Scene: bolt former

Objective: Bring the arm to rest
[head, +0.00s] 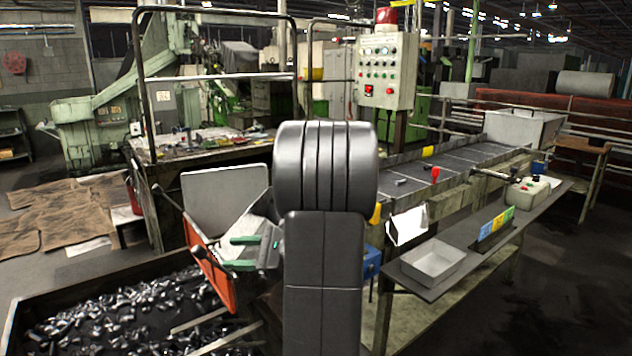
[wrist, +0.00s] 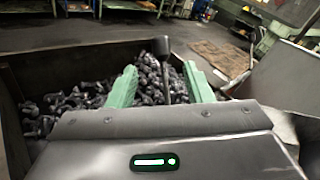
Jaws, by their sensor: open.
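My gripper (head: 230,252) has two green fingers and points left over the bolt bin, beside an orange-edged chute. In the wrist view my gripper (wrist: 159,66) is open, with its fingers spread apart. A dark rod with a blocky head (wrist: 162,47) shows between and beyond the fingers. I cannot tell whether it stands in the bin or how far off it is. My dark arm link covers the middle of the head view and hides part of what lies behind it.
A bin of loose dark bolts (head: 20,318) lies at front left. The orange-edged chute (head: 212,277) stands close to my gripper. A bench with a grey tray (head: 433,264) and a conveyor (head: 455,163) are at right. A control box (head: 386,70) stands behind. Brown mats cover the left floor.

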